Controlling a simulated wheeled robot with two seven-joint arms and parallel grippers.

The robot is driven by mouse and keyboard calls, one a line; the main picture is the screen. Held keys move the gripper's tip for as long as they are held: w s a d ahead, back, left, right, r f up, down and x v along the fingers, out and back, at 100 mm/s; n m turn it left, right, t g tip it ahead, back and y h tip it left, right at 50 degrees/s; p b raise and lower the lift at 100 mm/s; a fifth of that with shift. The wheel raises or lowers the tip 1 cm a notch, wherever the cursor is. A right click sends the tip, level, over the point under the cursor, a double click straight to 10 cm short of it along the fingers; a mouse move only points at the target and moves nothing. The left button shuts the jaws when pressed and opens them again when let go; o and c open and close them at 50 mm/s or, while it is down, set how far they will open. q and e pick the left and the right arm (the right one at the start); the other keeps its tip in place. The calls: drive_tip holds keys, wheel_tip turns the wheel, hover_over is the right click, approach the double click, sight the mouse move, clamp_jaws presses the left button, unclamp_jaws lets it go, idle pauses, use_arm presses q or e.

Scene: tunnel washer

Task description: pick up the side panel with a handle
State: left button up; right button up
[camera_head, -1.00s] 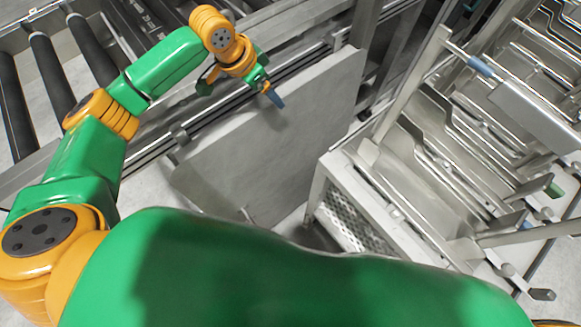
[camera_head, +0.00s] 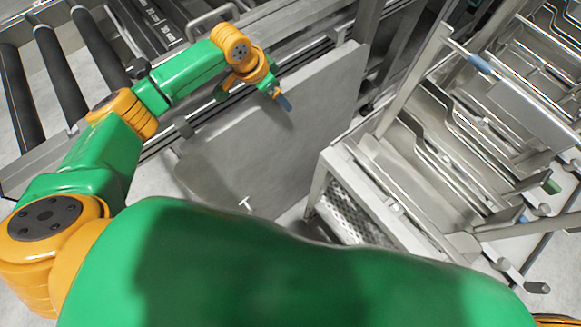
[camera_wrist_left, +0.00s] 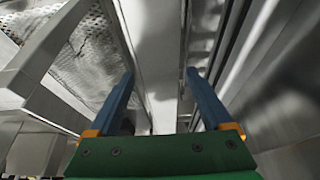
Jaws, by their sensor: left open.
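The side panel (camera_head: 325,105) is a large flat grey plate, upright and tilted in the head view, beside the conveyor frame. I cannot make out its handle for sure. A small pale T-shaped piece (camera_head: 246,203) shows at its lower part. My left gripper (camera_head: 268,94) is over the panel's upper part in the head view, with one blue finger clear. In the left wrist view the open blue fingers (camera_wrist_left: 160,82) are on either side of a pale flat strip (camera_wrist_left: 155,45), likely the panel's edge. I see no contact. My right gripper is not in view.
A metal rack with bent plates (camera_head: 445,150) and a perforated side (camera_head: 345,210) stands right of the panel. Black rollers (camera_head: 62,70) are at the upper left. A metal rail (camera_head: 165,137) runs close behind the panel.

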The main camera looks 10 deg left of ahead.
use_arm(q)
clamp_jaws()
drive_tip(key=shift+r, duration=0.1)
idle(1.3)
